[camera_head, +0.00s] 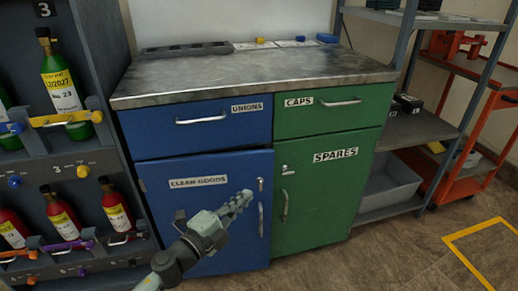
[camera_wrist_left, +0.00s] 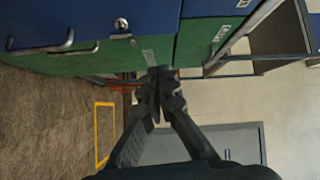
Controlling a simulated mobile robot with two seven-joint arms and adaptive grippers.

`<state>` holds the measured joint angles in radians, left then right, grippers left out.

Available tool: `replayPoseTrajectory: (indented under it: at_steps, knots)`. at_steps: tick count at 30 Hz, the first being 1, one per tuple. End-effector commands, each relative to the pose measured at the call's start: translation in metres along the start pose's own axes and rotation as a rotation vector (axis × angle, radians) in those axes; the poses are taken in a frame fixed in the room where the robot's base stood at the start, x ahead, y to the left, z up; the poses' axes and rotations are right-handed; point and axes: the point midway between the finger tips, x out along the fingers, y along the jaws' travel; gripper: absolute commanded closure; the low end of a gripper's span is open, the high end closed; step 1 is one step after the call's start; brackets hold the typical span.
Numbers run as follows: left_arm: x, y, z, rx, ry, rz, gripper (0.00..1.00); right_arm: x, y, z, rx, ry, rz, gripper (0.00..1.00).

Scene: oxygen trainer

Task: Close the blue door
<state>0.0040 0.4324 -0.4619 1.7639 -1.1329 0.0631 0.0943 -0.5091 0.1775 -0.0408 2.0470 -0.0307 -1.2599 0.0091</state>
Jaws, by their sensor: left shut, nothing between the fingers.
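The blue door (camera_head: 215,240), labelled as goods, is the lower left front of the cabinet. It looks about flush with the front; a small gap cannot be told. Its upright handle (camera_head: 261,220) and lock (camera_head: 261,184) are at its right edge. The blue door (camera_wrist_left: 60,15), handle (camera_wrist_left: 45,47) and lock (camera_wrist_left: 121,24) also show at the upper left of the left wrist view. My left gripper (camera_head: 244,196) is shut and empty, in front of the door beside the handle; contact cannot be told. Its fingers (camera_wrist_left: 160,78) point toward the cabinet front in the wrist view.
The green door (camera_head: 315,205) is right of the blue door, with a blue drawer (camera_head: 200,123) and green drawer (camera_head: 330,110) above. A bottle rack (camera_head: 75,165) stands close on the left. Grey shelving (camera_head: 415,130) and an orange cart (camera_head: 465,120) are right. Floor ahead is clear.

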Motion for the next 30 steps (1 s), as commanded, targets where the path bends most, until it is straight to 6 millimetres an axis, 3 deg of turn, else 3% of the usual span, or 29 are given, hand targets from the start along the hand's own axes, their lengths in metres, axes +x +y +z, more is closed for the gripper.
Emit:
replayPoseTrajectory:
  at_steps: [3,8,21,30]
  knots:
    - [-0.012,-0.011,-0.005,0.123,0.009,0.0,1.0,0.007,-0.001,0.004,0.002,-0.011,-0.005,0.6]
    - [-0.002,-0.013,-0.006,0.15,0.009,-0.003,1.0,0.013,-0.002,0.006,0.002,-0.015,-0.008,0.6]
    - [0.088,-0.012,-0.007,0.147,0.01,-0.004,1.0,0.021,-0.004,0.008,0.003,-0.015,-0.013,0.6]
    - [0.113,-0.014,0.018,0.146,0.01,-0.002,1.0,-0.004,0.002,0.001,0.001,-0.004,0.005,0.6]
